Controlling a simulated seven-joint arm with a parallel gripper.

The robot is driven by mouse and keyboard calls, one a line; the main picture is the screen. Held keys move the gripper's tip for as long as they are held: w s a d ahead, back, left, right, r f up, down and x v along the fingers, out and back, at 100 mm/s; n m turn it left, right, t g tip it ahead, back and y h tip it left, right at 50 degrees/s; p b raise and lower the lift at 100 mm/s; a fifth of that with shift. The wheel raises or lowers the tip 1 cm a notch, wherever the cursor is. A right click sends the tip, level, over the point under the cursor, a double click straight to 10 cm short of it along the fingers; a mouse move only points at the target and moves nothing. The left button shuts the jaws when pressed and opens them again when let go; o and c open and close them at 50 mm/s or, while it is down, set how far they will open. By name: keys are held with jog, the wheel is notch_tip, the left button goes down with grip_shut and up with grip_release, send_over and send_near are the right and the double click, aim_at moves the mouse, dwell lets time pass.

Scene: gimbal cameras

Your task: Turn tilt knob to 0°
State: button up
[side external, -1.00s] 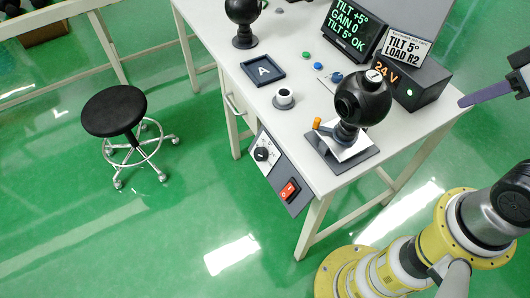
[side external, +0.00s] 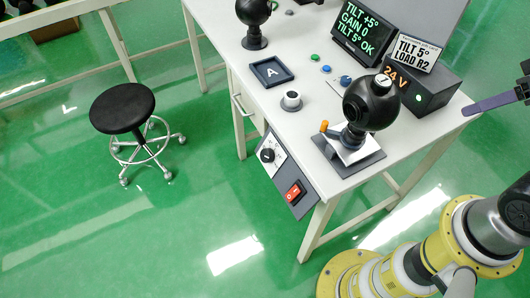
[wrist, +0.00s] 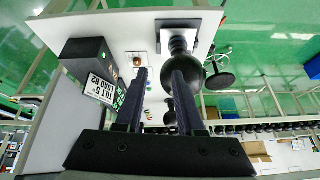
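A black ball-shaped gimbal camera (side external: 371,103) stands on a white and grey base plate at the table's front right corner. An orange knob (side external: 324,126) sticks out beside its base. A black dial (side external: 267,155) is on a white plate on the table's front panel. I cannot tell for certain which is the tilt knob. The screen (side external: 362,31) reads TILT +5°, GAIN 0, TILT 5° OK. My gripper (side external: 476,107) is at the right edge, apart from the gimbal. In the wrist view my gripper (wrist: 160,72) has its fingers apart with nothing held between them.
A box marked 24 V (side external: 425,90) carries a card (side external: 413,50) reading TILT 5° LOAD R2. A tray marked A (side external: 271,71), a small white cup (side external: 291,100) and another black gimbal (side external: 254,20) are on the table. A red switch (side external: 294,193) is below the dial.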

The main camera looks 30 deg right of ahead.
jog(key=o, duration=0.4)
jog(key=w+r+m, duration=0.2)
jog(key=m, duration=0.1)
jog(key=w+r+m, duration=0.2)
jog(key=shift+a+r+m+t, duration=0.1)
jog(key=shift+r+m+t, duration=0.25)
jog(key=shift+m+t, duration=0.05)
jog(key=w+a+r+m+g, duration=0.1)
jog(key=w+a+m, duration=0.15)
jog(key=w, duration=0.35)
jog(key=w+a+r+m, duration=0.1)
jog(key=w+r+m, duration=0.1)
jog(key=w+m, duration=0.3)
jog(key=m+g, duration=0.2)
jog(key=g, duration=0.4)
send_over(266, 153)
notch_tip(266, 153, down, 30)
notch_tip(266, 153, down, 14)
jog(key=shift+r, duration=0.2)
